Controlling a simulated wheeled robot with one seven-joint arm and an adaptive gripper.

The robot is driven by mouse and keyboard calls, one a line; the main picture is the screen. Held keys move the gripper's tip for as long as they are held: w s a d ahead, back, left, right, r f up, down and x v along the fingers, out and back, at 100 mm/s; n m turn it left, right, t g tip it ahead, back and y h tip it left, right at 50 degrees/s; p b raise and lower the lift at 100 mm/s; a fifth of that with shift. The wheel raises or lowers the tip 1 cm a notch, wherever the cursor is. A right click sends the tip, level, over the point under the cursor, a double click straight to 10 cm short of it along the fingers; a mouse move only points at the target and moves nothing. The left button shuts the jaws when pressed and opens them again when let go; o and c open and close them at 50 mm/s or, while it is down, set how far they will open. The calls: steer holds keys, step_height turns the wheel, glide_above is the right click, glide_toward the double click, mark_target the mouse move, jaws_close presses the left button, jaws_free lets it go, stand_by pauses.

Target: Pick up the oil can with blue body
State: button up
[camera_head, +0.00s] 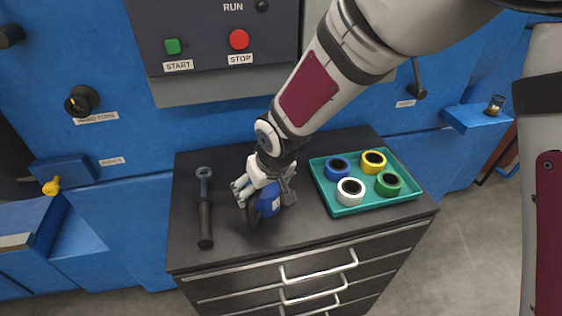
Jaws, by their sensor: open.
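The oil can with the blue body (268,203) stands on the black top of the drawer cabinet, left of the tray. My gripper (256,195) is at the can, reaching down from the upper right. Its fingers are open beside and over the can's upper part. The gripper hides much of the can's top, and I cannot tell whether the fingers touch it. A dark part shows at the can's lower left.
A black-handled wrench-like tool (205,215) lies at the left of the cabinet top (235,240). A teal tray (345,211) with several coloured tape rolls sits at the right. A blue machine panel with START (173,46) and STOP (239,39) buttons rises behind.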

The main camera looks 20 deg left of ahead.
steer(key=shift+f, duration=0.2)
steer(key=c, duration=1.5)
steer(key=shift+w+r, duration=0.1)
steer(key=shift+r, duration=0.4)
steer(key=b+v, duration=0.1)
steer(key=v, duration=0.2)
steer(key=shift+a, duration=0.2)
steer(key=s+d, duration=0.2)
steer(key=s, duration=0.2)
steer(key=s+d, duration=0.3)
steer(key=s, duration=0.1)
steer(key=s+d+r+b, duration=0.1)
steer(key=s+d, duration=0.1)
steer(key=s, duration=0.3)
steer(key=shift+d+r, duration=0.1)
steer(key=shift+d, duration=0.3)
